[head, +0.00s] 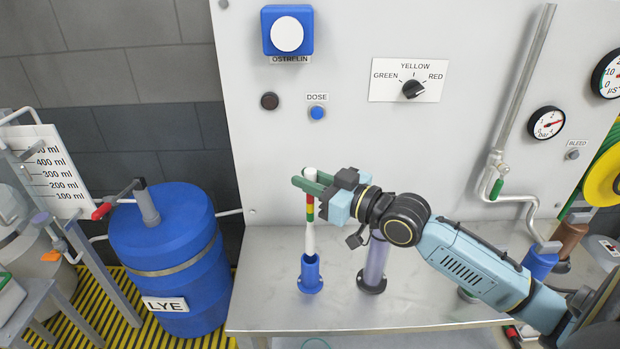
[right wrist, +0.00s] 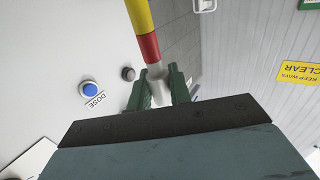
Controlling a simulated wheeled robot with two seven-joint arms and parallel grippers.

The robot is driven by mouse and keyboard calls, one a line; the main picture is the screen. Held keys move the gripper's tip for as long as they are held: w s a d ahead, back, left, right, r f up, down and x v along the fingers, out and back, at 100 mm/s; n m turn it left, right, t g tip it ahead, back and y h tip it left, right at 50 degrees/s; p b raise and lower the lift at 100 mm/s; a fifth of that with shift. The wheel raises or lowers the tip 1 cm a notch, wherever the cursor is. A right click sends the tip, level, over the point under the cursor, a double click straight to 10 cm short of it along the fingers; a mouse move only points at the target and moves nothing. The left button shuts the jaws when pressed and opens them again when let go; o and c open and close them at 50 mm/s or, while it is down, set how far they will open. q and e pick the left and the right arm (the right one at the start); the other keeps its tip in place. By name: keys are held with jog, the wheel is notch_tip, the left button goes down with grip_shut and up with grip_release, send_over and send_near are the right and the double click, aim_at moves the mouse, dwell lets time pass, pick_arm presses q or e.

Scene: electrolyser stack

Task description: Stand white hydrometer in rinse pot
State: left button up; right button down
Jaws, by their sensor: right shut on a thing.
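The white hydrometer (head: 310,238) has red, yellow and green bands and hangs upright. My right gripper (head: 310,183) is shut on its white upper end. In the right wrist view, the gripper's green fingers (right wrist: 159,92) close around the white end, with the hydrometer's red and yellow bands (right wrist: 143,28) beyond. The hydrometer's lower end is at the mouth of a blue pot (head: 311,276) on the steel bench; how far it is inside, I cannot tell. No label on this pot is readable. My left gripper is not in view.
A clear purple-tinted cylinder (head: 375,264) stands right of the blue pot, partly behind my right arm. Another blue pot (head: 540,263) and a brown pot (head: 571,236) stand farther right. A blue LYE drum (head: 165,245) is left of the bench (head: 262,290). The panel (head: 330,120) rises behind.

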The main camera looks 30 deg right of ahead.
aim_at(313, 223)
jog(key=shift+f+b, duration=3.7)
jog(key=shift+f, duration=1.7)
jog(key=c, duration=1.2)
grip_release()
jog(key=shift+s, duration=0.1)
jog(key=v, duration=1.3)
jog(key=shift+p, duration=0.3)
jog(key=shift+s, duration=0.1)
